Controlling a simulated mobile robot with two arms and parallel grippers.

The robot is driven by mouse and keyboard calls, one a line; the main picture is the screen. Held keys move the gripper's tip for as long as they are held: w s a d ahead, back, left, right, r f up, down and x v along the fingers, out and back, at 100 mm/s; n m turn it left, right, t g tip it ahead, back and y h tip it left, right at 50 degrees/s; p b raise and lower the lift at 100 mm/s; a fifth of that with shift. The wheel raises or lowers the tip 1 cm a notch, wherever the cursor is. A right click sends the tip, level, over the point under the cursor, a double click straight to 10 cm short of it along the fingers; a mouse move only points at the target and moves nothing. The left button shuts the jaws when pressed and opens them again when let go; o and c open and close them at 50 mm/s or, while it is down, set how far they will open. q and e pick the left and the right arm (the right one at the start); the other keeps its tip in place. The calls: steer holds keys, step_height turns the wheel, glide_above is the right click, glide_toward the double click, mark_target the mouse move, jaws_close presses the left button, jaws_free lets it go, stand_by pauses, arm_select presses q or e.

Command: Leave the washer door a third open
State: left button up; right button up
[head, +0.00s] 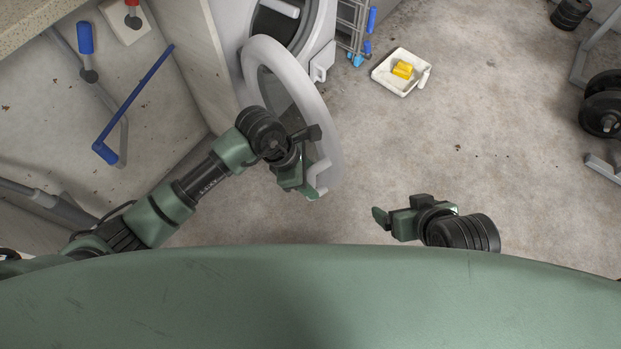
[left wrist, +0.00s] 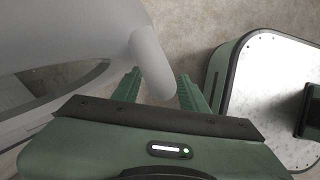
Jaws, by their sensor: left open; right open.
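The washer door (head: 328,125) is a round white ring with dark glass. It stands swung well out from the white washer (head: 326,30) in the head view. A white handle (head: 321,181) projects from the door's near end. My left gripper (head: 312,165) is at that end of the door, open. In the left wrist view the pale handle (left wrist: 150,62) reaches between the open fingers (left wrist: 158,82); I cannot tell whether they touch it. My right gripper (head: 384,216) is open and empty above the floor, right of the door.
A white dustpan-like tray (head: 391,84) with a yellow sponge (head: 402,70) lies on the floor beyond the door. A wire rack (head: 352,25) stands beside the washer. A countertop (head: 35,20) is at upper left. The middle floor is clear.

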arm_select(q)
jaws_close()
stand_by(1.3)
